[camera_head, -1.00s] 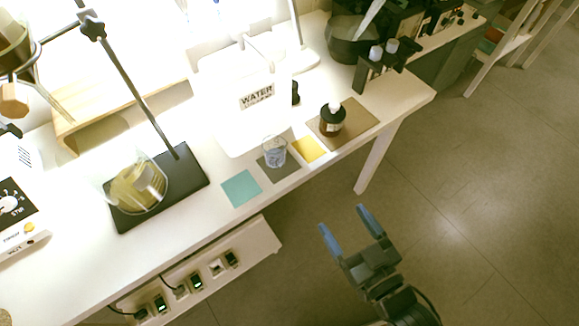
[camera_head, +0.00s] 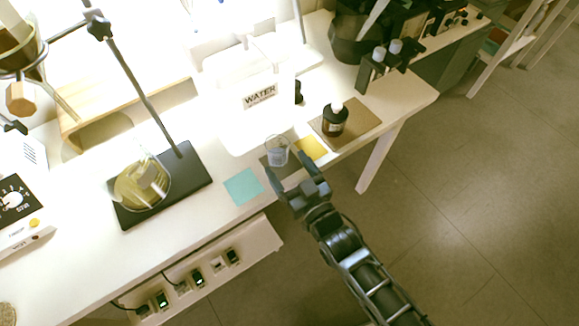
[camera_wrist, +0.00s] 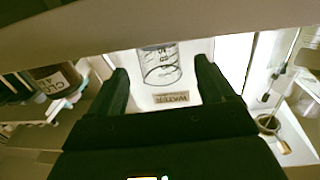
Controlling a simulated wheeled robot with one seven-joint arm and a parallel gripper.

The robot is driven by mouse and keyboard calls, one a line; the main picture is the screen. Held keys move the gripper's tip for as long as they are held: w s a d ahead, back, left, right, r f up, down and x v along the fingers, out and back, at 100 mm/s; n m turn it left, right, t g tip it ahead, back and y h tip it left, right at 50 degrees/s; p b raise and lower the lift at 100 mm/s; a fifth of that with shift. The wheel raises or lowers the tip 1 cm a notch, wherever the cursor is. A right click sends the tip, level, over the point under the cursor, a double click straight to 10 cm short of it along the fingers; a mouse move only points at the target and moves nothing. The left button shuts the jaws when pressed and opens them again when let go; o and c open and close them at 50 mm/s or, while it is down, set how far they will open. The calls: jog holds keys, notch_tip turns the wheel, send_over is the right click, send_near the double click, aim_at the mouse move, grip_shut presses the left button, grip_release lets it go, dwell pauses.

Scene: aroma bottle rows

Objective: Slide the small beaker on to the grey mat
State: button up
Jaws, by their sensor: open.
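The small clear beaker (camera_head: 277,150) stands on the bench, over the back part of the grey mat (camera_head: 264,161). Whether its whole base is on the mat cannot be told. My gripper (camera_head: 287,166) is open at the bench's front edge, its fingers pointing at the beaker and covering much of the mat. In the wrist view the beaker (camera_wrist: 160,64) shows ahead, between the two fingers (camera_wrist: 162,72). Its printed marks are visible. No grip on it is seen.
A teal mat (camera_head: 243,187) lies left of the grey mat and a yellow mat (camera_head: 313,148) right of it. A dark bottle (camera_head: 335,122) stands on a brown mat (camera_head: 365,113). A white WATER container (camera_head: 235,110) is behind. A flask (camera_head: 142,184) stands on a black stand base (camera_head: 190,172).

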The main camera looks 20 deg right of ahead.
aim_at(273, 144)
jog(key=shift+p+x, duration=0.35)
jog(key=shift+x, duration=3.5)
jog(key=shift+c, duration=0.4)
jog(key=c, duration=0.9)
jog(key=o, duration=1.1)
jog(key=shift+c, duration=0.2)
jog(key=shift+b+v, duration=0.4)
jog(key=shift+v, duration=3.5)
